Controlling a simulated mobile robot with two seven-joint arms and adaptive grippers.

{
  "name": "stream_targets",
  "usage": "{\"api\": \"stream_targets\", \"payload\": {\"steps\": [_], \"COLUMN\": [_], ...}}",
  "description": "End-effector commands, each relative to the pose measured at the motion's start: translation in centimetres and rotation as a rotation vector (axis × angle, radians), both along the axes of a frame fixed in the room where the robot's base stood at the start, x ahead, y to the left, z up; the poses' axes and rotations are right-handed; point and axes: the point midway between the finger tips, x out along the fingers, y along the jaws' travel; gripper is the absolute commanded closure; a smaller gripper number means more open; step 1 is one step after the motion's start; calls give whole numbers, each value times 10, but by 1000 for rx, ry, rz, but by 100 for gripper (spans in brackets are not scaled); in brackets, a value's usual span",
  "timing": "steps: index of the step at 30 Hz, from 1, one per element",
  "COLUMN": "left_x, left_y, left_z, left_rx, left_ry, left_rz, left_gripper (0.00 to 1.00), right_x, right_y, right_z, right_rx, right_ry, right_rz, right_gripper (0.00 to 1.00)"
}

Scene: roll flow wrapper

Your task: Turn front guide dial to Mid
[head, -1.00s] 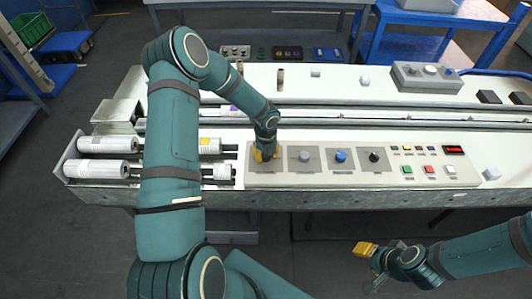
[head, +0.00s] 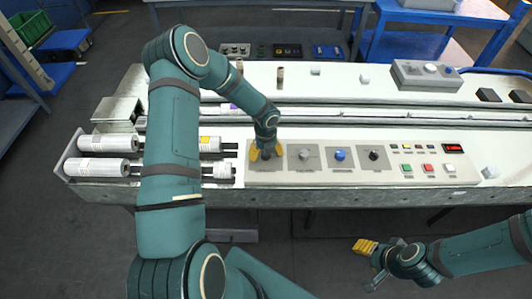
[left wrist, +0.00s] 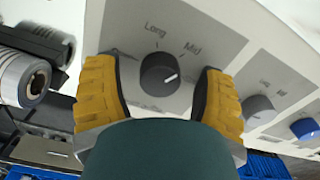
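The front guide dial (left wrist: 160,74) is a dark round knob on a pale plate, with "Long" and "Mid" printed above it in the left wrist view; a lower label is partly hidden. Its white line points to the upper right, on the Mid side. My left gripper (left wrist: 157,95) is open, with its yellow fingers on either side of the knob and visible gaps to it. In the head view, my left gripper (head: 266,153) is over the leftmost dial plate and hides most of that dial. My right gripper (head: 367,248) hangs in front of the machine, away from the panel.
Right of this dial stand a grey dial (head: 304,154), a blue dial (head: 340,155) and a black dial (head: 374,155). Beyond them are coloured buttons (head: 429,168) and a red display (head: 453,148). White rollers (head: 104,168) lie at the left.

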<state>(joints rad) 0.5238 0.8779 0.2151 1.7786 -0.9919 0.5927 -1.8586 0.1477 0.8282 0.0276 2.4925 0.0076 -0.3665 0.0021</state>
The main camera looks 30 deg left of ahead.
Motion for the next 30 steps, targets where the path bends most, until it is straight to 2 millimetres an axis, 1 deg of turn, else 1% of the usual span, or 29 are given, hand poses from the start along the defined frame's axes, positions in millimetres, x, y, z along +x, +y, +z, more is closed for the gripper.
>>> {"api": "stream_targets", "payload": {"steps": [6, 10, 14, 21, 24, 27, 30], "left_x": [1, 1, 2, 1, 1, 1, 0], "left_y": [1, 1, 1, 1, 1, 1, 0], "left_z": [2, 14, 38, 86, 102, 112, 118], "left_rx": [1, 2, 3, 3, 2, 1, 1], "left_ry": [-2, -3, -6, -4, -3, -3, 0], "left_rz": [1, 2, 1, 2, 1, 1, 0], "left_gripper": [30, 30, 30, 30, 30, 30, 30], "right_x": [0, 0, 0, 0, 0, 0, 0], "right_y": [0, 0, 0, 0, 0, 0, 0], "right_z": [0, 0, 0, 0, 0, 0, 0], "right_rx": [0, 0, 0, 0, 0, 0, 0], "right_ry": [0, 0, 0, 0, 0, 0, 0], "right_rz": [0, 0, 0, 0, 0, 0, 0], "right_gripper": [53, 53, 53, 53, 53, 53, 53]}}
